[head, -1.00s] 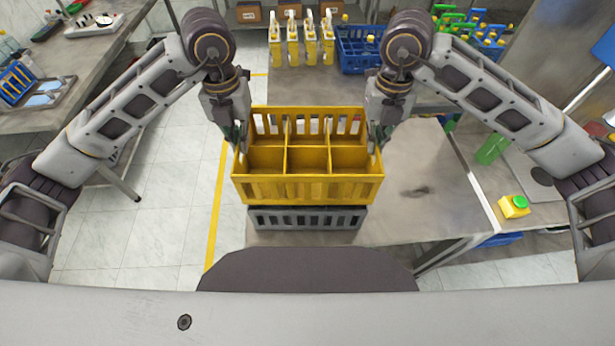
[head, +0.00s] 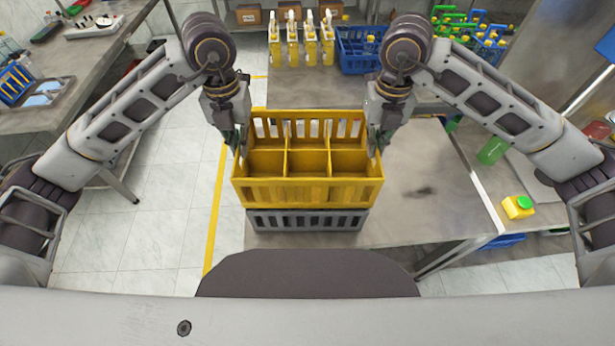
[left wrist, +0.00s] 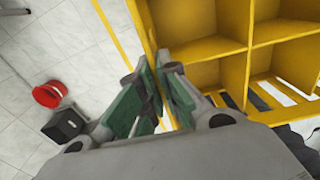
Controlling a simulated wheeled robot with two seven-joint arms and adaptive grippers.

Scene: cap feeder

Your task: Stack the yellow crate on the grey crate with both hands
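The yellow crate (head: 308,192), open-topped with empty compartments, is level directly above the grey crate (head: 306,220). It appears to rest on the grey crate or very close to it; the contact is hard to see. Only the grey crate's slotted front shows under it. My left gripper (head: 238,146) is at the yellow crate's left wall. In the left wrist view its green-padded fingers (left wrist: 160,78) close around the yellow wall (left wrist: 205,49). My right gripper (head: 378,147) is at the right wall and appears shut on it; its fingertips are partly hidden.
The grey crate stands on a worktable (head: 430,200) with free room to its right. Behind are yellow bottles (head: 310,48) and a blue crate (head: 358,50). A yellow jug with green cap (head: 517,207) and a green bottle (head: 493,150) are at right.

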